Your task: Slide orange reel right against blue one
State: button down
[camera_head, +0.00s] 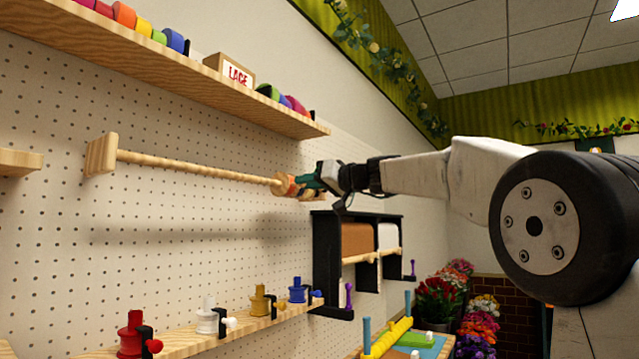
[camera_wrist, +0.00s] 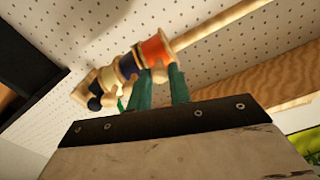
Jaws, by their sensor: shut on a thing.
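The orange reel (camera_head: 283,186) is on the wooden rod (camera_head: 200,168), near its right end on the pegboard wall. It shows large in the wrist view (camera_wrist: 156,48), with pale wooden flanges. My gripper (camera_wrist: 161,78) has its green fingers on the reel's near side, shut on it; the fingers hide part of it. In the head view my gripper (camera_head: 308,180) covers the rod's right end. A blue reel (camera_wrist: 128,66) sits beside the orange one on the same rod in the wrist view. Their flanges look close together; I cannot tell whether they touch.
A shelf (camera_head: 170,65) with ribbon rolls and a lace box (camera_head: 230,72) hangs above. Below are a ledge (camera_head: 200,335) with several coloured spools and a black rack (camera_head: 327,265) with paper rolls. The rod left of the orange reel is bare up to its end bracket (camera_head: 101,155).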

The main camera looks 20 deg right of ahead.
jog(key=shift+w+d, duration=0.2)
jog(key=shift+d, duration=0.05)
jog(key=c, duration=1.3)
grip_release()
jog(key=shift+d, duration=0.1)
